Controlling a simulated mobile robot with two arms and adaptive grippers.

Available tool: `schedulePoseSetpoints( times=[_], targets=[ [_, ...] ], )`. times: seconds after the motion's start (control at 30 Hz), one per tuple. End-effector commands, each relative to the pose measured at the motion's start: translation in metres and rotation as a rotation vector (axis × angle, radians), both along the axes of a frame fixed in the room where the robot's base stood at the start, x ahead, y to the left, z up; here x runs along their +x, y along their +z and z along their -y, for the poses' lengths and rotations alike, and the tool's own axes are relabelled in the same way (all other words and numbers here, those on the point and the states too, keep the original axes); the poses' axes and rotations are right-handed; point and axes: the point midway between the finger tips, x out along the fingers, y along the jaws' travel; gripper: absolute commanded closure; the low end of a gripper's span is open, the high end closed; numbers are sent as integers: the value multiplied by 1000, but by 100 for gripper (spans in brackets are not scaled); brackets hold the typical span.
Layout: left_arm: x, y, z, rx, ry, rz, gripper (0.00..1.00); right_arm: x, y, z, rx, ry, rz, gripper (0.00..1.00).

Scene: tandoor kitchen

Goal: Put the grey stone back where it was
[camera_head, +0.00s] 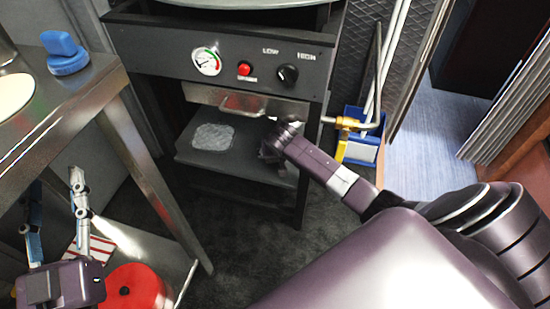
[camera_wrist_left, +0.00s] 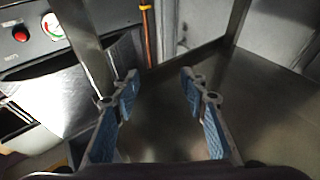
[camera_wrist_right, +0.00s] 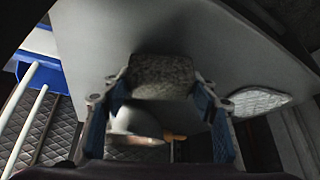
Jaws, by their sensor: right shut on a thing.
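The grey stone (camera_wrist_right: 162,72), a speckled rounded block, sits between the fingers of my right gripper in the right wrist view. My right gripper (camera_head: 268,150) is shut on it at the right part of the dark shelf (camera_head: 240,155) under the oven. In the head view the stone is mostly hidden by the gripper. Whether it touches the shelf I cannot tell. My left gripper (camera_head: 57,188) is open and empty at the lower left. The left wrist view shows its blue-padded fingers (camera_wrist_left: 160,90) apart.
A pale crinkled square (camera_head: 212,137) lies on the shelf's left part. The oven panel (camera_head: 225,60), with gauge and knob, overhangs the shelf. A brass-fitted hose (camera_head: 347,123) and blue bin (camera_head: 362,150) are right. A steel table (camera_head: 95,95) and red cylinder (camera_head: 135,288) are left.

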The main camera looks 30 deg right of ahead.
Motion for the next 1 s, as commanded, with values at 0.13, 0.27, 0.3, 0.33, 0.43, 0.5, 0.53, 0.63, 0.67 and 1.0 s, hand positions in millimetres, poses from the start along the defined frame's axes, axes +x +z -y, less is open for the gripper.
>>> schedulePoseSetpoints(
  times=[0.13, 0.27, 0.3, 0.33, 0.43, 0.5, 0.53, 0.63, 0.67, 1.0],
  targets=[
    [-11, 27, 1, -39, -8, 138, 60, 0, -11, 0, -1, 1, 1, 69],
    [-19, 41, 0, -57, -12, 205, 60, 0, -14, 0, -2, 0, 0, 69],
    [-20, 43, 0, -60, -13, 214, 60, 0, -15, 0, -2, 0, 0, 69],
    [-21, 44, 0, -62, -13, 220, 60, 0, -15, 0, -2, 0, 0, 69],
    [-21, 46, 0, -63, -13, 225, 60, 0, -15, 0, -1, 1, 1, 69],
    [-21, 46, 0, -63, -13, 224, 60, 0, -14, 0, -1, 1, 1, 69],
    [-21, 46, 0, -63, -13, 223, 60, 0, -14, 0, -1, 1, 1, 69],
    [-21, 46, 0, -63, -13, 223, 60, -1, -15, 0, 0, 0, 1, 69],
    [-21, 46, 0, -63, -13, 223, 60, -1, -16, 0, 0, 0, 0, 69],
    [-21, 45, 0, -63, -13, 223, 60, -1, -18, 0, 0, 1, 0, 29]
  ],
)
